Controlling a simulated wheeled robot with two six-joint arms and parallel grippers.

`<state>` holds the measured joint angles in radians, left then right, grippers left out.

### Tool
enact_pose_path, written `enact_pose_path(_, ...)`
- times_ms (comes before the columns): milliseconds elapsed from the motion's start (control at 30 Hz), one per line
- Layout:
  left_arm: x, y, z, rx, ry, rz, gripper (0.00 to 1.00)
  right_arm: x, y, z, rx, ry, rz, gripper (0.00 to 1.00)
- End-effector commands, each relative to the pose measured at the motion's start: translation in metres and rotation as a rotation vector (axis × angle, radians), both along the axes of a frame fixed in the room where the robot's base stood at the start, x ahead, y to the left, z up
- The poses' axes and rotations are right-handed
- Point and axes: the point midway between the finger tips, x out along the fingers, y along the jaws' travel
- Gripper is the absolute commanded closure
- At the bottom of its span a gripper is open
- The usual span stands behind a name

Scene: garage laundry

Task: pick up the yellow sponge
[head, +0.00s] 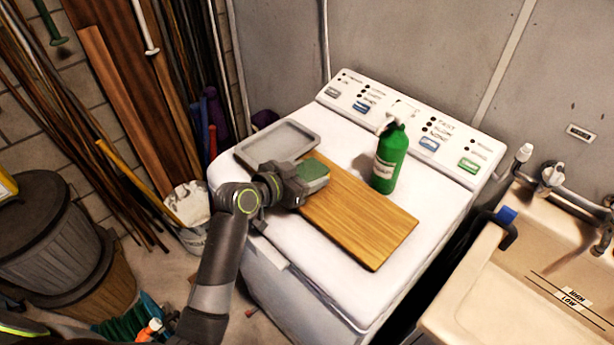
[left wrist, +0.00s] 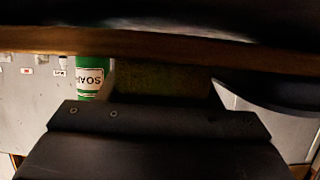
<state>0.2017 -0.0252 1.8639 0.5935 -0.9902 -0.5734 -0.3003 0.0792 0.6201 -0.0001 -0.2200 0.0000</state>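A block with a green top (head: 314,170) and a paler side lies at the far left end of the wooden board, beside the grey tray. It may be the sponge; I see no clearly yellow face. My left gripper (head: 294,184) is right up against its near left side and hides part of it. In the left wrist view, a dark olive block (left wrist: 160,80) shows just beyond the black gripper parts, in deep shadow. I cannot tell whether the fingers are closed on it. My right gripper is not in view.
The wooden board (head: 362,217) and grey tray (head: 277,144) lie on the white washer top (head: 335,260). A green soap bottle (head: 390,162) stands upright behind the board. A beige sink (head: 465,290) is at the right. Bins (head: 45,235) and leaning planks stand at the left.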

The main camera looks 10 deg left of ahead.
Motion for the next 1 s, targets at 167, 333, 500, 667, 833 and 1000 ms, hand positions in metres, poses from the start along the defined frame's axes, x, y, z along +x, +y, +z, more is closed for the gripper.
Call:
enact_pose_path(167, 0.0, 0.0, 0.001, 0.001, -0.002, 0.001, 0.63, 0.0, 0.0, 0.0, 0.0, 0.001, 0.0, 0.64)
enact_pose_path(333, 0.0, 0.0, 0.002, 0.001, -0.003, 0.0, 0.63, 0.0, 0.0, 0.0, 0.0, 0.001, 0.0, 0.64)
enact_pose_path(500, 0.001, 0.0, 0.019, 0.001, -0.009, -0.002, 0.63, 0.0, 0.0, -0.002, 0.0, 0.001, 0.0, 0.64)
enact_pose_path(667, 0.001, 0.0, 0.052, 0.002, -0.011, -0.002, 0.63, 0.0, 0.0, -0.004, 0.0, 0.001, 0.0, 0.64)
enact_pose_path(833, 0.001, 0.0, 0.083, 0.001, -0.009, -0.002, 0.63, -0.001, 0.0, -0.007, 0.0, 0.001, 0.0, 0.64)
enact_pose_path(1000, 0.001, 0.0, 0.099, 0.001, -0.005, -0.001, 0.63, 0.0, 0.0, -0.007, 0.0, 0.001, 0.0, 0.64)
